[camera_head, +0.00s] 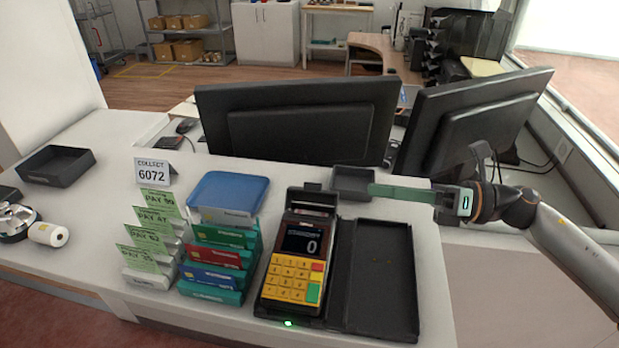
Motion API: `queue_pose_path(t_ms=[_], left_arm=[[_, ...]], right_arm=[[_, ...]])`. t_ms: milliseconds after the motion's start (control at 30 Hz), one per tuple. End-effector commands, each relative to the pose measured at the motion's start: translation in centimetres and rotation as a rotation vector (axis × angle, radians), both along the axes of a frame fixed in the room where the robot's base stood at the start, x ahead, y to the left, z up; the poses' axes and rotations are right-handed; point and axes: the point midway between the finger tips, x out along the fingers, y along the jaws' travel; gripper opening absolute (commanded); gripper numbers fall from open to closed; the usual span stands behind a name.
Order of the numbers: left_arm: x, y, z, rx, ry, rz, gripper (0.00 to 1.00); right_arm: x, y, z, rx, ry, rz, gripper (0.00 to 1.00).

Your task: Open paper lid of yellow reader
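The yellow reader (291,272) stands on the counter, tilted up, with a yellow keypad and a small screen showing 0. At its top end is a dark flap (312,188), which looks like the paper lid. It appears raised, but I cannot tell for sure. My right gripper (400,194) is to the right of the reader's top, pointing left and apart from it. A long green piece extends from it over the small dark tray; I cannot tell whether this is a finger or something held. My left gripper is not in view.
A black tray (372,280) lies right beside the reader. A small dark tray (352,182) is behind it. A paper roll (48,235) lies far left. Two monitors (300,120) stand behind.

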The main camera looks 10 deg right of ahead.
Motion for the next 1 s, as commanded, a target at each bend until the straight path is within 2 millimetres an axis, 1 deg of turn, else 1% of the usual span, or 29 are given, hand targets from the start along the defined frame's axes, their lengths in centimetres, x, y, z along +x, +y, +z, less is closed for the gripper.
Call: queue_pose_path(t_ms=[100,233,400,533,633,733,1000], left_arm=[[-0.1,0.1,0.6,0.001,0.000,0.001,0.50],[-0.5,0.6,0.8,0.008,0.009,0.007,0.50],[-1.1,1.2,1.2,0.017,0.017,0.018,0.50],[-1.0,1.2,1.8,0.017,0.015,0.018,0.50],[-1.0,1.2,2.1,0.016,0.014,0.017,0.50],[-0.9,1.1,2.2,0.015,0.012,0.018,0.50],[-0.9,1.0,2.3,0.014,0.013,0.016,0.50]], right_arm=[[0.5,1.6,0.4,0.003,-0.003,0.004,0.35],[1.3,4.1,0.6,0.005,-0.003,0.005,0.35],[2.4,7.5,0.5,0.004,-0.003,0.005,0.35],[3.0,9.5,0.4,0.002,-0.002,0.005,0.35],[3.4,10.6,0.2,0.002,0.000,0.004,0.35],[3.7,11.2,0.2,0.000,-0.001,0.002,0.35],[3.7,11.5,0.0,0.000,0.000,0.003,0.35]])
